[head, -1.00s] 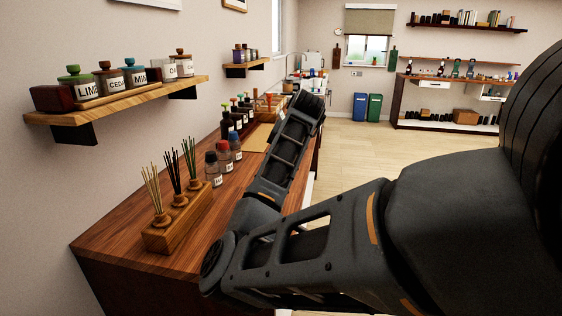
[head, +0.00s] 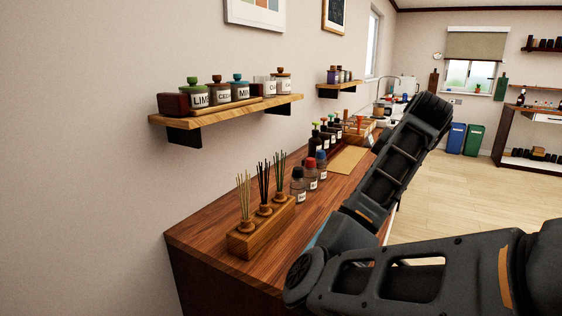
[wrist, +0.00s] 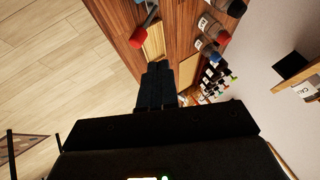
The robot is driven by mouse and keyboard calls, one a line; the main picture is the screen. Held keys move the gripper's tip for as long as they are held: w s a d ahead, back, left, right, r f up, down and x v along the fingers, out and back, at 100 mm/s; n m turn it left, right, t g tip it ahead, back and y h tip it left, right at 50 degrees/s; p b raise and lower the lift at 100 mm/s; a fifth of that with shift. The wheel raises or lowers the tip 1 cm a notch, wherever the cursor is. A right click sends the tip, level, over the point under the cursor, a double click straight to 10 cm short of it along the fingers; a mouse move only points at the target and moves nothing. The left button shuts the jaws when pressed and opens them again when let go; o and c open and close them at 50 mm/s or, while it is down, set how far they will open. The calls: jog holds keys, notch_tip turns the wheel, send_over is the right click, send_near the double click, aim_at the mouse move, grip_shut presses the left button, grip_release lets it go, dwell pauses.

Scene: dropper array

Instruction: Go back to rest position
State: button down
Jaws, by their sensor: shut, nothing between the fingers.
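My gripper (wrist: 158,70) shows in the wrist view with its two dark fingers together and nothing between them. It hangs above the wooden counter, which also shows in the head view (head: 212,232). In the head view my arm reaches up and away along the counter's right edge, and the gripper itself cannot be made out. Small bottles with red, blue and black caps (head: 311,180) stand upright on the counter left of my arm. They also show in the wrist view (wrist: 207,42), right of the fingers and apart from them.
A wooden block with reed sticks (head: 262,228) stands at the counter's near end. Darker dropper bottles (head: 325,135) and a tan mat (head: 347,160) lie farther back. A wall shelf (head: 226,120) holds labelled jars. The floor (head: 440,178) right of the counter is open.

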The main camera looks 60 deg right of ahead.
jog(key=a+f+n+t+h, duration=0.1)
jog(key=a+f+n+t, duration=0.1)
jog(key=a+f+n, duration=0.3)
jog(key=a+f+n+t+h, duration=0.1)
jog(key=a+f+n, duration=0.3)
jog(key=a, duration=0.6)
jog(key=a+f+n+t, duration=0.2)
jog(key=a+f+n, duration=0.3)
jog(key=a+f, duration=0.2)
jog(key=shift+w+a+f+n+t+h, duration=0.3)
jog(key=shift+a+t+h, duration=0.1)
jog(key=shift+a, duration=0.2)
jog(key=s+a+r+n+t+y, duration=0.1)
jog(key=s+a+y, duration=0.3)
jog(key=s+a, duration=0.5)
jog(key=s+a+r+n+t+y, duration=0.1)
jog(key=s+a+y, duration=0.3)
jog(key=s+a, duration=0.5)
jog(key=a+n+t, duration=0.1)
jog(key=a, duration=0.7)
jog(key=shift+s+r+t, duration=0.15)
jog(key=shift+r+t, duration=0.1)
jog(key=shift+t, duration=0.05)
